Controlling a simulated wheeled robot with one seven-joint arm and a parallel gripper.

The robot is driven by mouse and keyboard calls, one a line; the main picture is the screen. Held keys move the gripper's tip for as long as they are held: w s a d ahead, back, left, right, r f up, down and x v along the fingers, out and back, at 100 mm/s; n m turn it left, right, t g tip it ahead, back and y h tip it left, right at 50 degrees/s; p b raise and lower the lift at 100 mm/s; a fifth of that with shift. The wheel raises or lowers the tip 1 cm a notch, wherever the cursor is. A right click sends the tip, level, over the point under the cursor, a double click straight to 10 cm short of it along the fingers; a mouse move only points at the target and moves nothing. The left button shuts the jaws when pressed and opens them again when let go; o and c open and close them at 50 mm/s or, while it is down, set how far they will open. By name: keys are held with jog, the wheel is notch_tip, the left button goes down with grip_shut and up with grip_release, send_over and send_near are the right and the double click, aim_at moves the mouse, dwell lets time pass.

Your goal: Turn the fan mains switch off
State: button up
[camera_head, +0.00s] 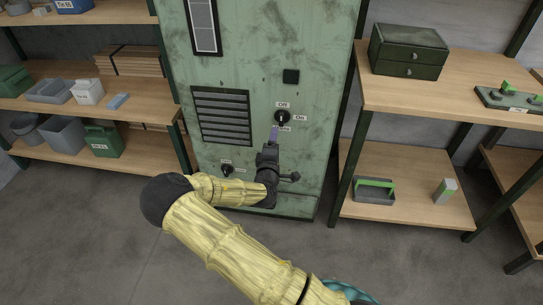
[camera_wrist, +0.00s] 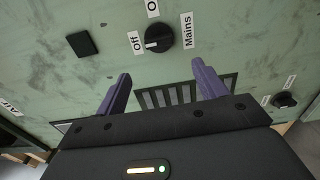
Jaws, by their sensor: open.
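A round black rotary switch (camera_head: 283,116) sits on the front of the green cabinet, with an "Off" label above it, "On" to its right and a "Mains" label below. In the wrist view the same switch (camera_wrist: 159,37) shows turned, with "Off" on its left and "Mains" on its right. A pale mark on the knob appears to lie on the side facing "Off". My gripper (camera_head: 274,133) is just below the switch in the head view, partly over the lower label. Its two purple fingers (camera_wrist: 161,75) are spread and empty, with the knob beyond their tips, apparently not touched.
A second black knob (camera_head: 227,170) is lower left on the cabinet (camera_head: 230,60), its label unreadable. A vent grille (camera_head: 222,117) and a dark square (camera_head: 290,76) are nearby. Shelves stand on both sides; the right one holds a green drawer box (camera_head: 408,52).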

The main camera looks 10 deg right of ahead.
jog(key=v, duration=0.6)
jog(key=shift+a, duration=0.15)
jog(key=shift+w, duration=0.1)
